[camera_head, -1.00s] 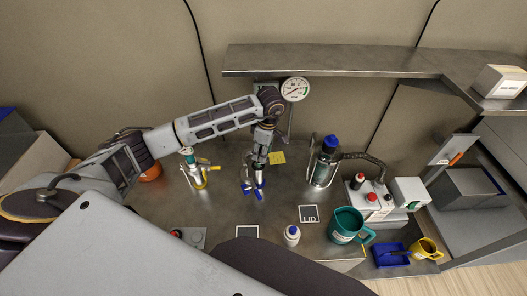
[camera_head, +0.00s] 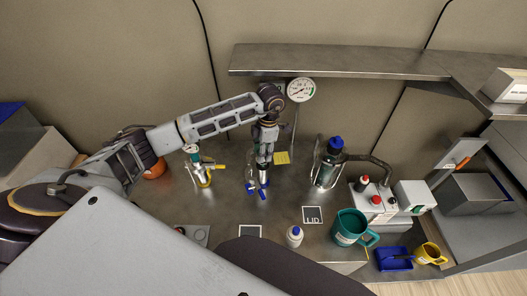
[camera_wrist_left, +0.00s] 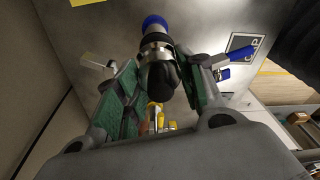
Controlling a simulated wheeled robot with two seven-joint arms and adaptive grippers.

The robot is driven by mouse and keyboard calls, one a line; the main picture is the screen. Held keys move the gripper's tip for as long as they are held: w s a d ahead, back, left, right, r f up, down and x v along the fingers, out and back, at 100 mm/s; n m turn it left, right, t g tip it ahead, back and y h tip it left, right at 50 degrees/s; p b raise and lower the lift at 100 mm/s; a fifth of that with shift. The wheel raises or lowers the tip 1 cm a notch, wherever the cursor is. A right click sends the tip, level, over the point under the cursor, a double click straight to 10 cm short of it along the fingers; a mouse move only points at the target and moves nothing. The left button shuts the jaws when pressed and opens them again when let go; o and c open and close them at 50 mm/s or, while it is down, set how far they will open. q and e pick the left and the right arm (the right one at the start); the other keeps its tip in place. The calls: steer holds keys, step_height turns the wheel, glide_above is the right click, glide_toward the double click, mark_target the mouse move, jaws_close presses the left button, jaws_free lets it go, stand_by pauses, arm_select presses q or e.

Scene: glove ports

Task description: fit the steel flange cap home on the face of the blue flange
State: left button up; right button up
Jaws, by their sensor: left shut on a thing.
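In the head view my left gripper (camera_head: 259,182) points down among the blue-handled parts (camera_head: 252,191) near the middle of the bench. In the left wrist view its green-padded fingers (camera_wrist_left: 160,72) are shut on the steel flange cap (camera_wrist_left: 156,48), which shows a steel ring and a dark rounded end. The blue flange (camera_wrist_left: 155,22) shows as a blue disc just beyond the cap, in line with it. The meeting of cap and flange is hidden by the cap, so I cannot tell whether they touch. My right gripper is not in view.
A yellow-handled fitting (camera_head: 203,178) stands to the left. A caged bottle with a blue top (camera_head: 328,165) stands to the right. A white bottle (camera_head: 294,236), a LID mat (camera_head: 313,215) and a teal mug (camera_head: 350,227) are nearer. A pressure gauge (camera_head: 301,90) is behind.

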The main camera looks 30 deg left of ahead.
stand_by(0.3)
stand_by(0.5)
arm_select(q)
steer(key=shift+f+b, duration=0.85)
steer(key=shift+f+b, duration=0.45)
steer(key=shift+f, duration=0.15)
steer(key=shift+f, duration=0.25)
steer(key=shift+f+b, duration=0.15)
steer(key=shift+b, duration=0.3)
stand_by(0.8)
steer(key=o, duration=1.2)
